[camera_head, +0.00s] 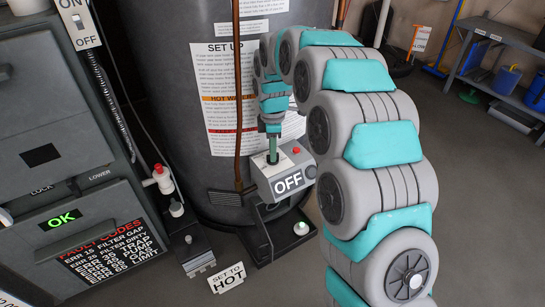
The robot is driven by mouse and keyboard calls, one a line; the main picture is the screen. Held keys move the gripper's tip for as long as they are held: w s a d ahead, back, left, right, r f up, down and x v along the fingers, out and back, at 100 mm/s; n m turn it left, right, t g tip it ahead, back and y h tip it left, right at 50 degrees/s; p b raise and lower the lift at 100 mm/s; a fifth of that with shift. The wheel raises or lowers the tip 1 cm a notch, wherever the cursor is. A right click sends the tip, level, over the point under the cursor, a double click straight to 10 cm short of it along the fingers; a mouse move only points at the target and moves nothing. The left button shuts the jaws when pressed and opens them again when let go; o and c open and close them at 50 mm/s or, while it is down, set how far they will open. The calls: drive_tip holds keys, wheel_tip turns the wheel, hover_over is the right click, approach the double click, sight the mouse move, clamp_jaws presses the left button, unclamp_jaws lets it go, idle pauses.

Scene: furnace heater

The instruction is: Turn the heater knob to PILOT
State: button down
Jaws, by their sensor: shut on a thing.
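The grey heater control box (262,187) is mounted low on the front of the tall grey tank. Its front face carries a white label reading OFF (289,182). A small red button (296,150) sits on its top. My gripper (273,156) points down at the top of the box and is shut on the heater knob there. The knob is mostly hidden by the fingers, so its pointing direction cannot be told. My grey and teal arm arches over from the right.
The grey tank (165,70) stands behind the box with an instruction sheet (222,90). A furnace cabinet (50,120) is at left. A SET TO HOT sign (226,278) lies in front. A shelf (487,90) stands at upper right, with free floor before it.

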drive_tip(key=m, duration=0.3)
drive_tip(key=shift+m, duration=0.4)
drive_tip(key=m, duration=0.2)
drive_tip(key=shift+m, duration=0.4)
drive_tip(key=c, duration=0.7)
unclamp_jaws()
drive_tip(key=shift+r, duration=0.1)
drive_tip(key=shift+r+p, duration=1.15)
drive_tip(key=shift+r, duration=2.3)
